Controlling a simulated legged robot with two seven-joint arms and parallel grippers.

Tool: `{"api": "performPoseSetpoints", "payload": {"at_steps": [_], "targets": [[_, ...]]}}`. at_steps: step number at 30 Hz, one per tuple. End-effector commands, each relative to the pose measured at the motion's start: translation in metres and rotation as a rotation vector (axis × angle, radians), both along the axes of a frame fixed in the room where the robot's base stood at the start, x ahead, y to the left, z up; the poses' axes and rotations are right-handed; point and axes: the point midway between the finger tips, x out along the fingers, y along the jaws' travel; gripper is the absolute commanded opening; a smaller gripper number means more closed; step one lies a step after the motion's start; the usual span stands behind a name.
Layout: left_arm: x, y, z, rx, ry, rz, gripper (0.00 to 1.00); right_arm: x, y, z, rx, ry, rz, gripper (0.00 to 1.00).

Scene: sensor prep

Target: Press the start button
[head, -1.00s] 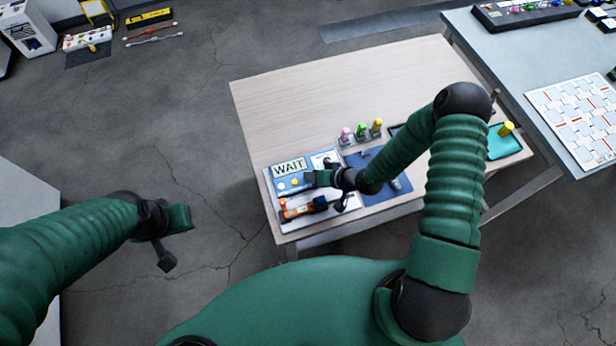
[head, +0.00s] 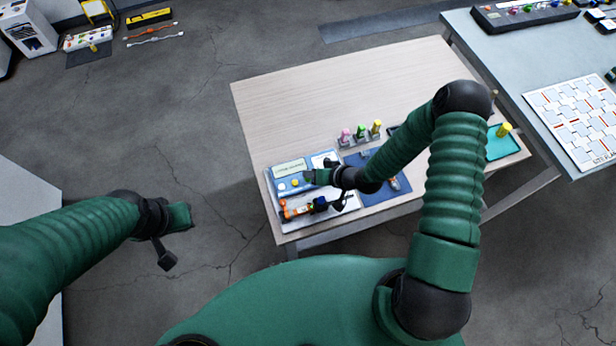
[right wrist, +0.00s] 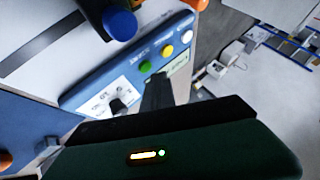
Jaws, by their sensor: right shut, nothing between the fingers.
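The blue control panel (head: 291,190) lies on the wooden table. Its display (head: 289,169) shows a line of small text that I cannot read. A yellow button (head: 295,182) and a white button (head: 282,187) show in the head view. In the right wrist view the panel carries a green button (right wrist: 145,67), a yellow button (right wrist: 167,51) and a white button (right wrist: 187,37); their labels are too small to read. My right gripper (head: 309,177) is shut and empty at the panel's right side, beside the green button; contact cannot be told. My left gripper (head: 188,217) hangs over the floor, its jaws unclear.
A black dial (right wrist: 118,106) sits on the panel's white plate. An orange and black device (head: 303,208) lies in front of the panel. Pink, green and yellow pegs (head: 361,131) stand behind a blue mat (head: 372,190). The table's back left (head: 300,105) is clear.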

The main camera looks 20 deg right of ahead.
Motion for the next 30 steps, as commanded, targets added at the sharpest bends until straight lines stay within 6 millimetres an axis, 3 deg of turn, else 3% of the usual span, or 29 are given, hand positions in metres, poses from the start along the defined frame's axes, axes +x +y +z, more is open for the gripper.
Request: {"api": "performPoseSetpoints", "payload": {"at_steps": [15, 30], "targets": [[0.000, 0.000, 0.043, 0.000, 0.000, 0.000, 0.00, 0.000, 0.000, 0.051, 0.000, -0.001, -0.001, 0.00], [0.000, 0.000, 0.041, 0.000, 0.000, 0.000, 0.00, 0.000, 0.000, 0.049, 0.000, 0.000, 0.000, 0.00]]}}
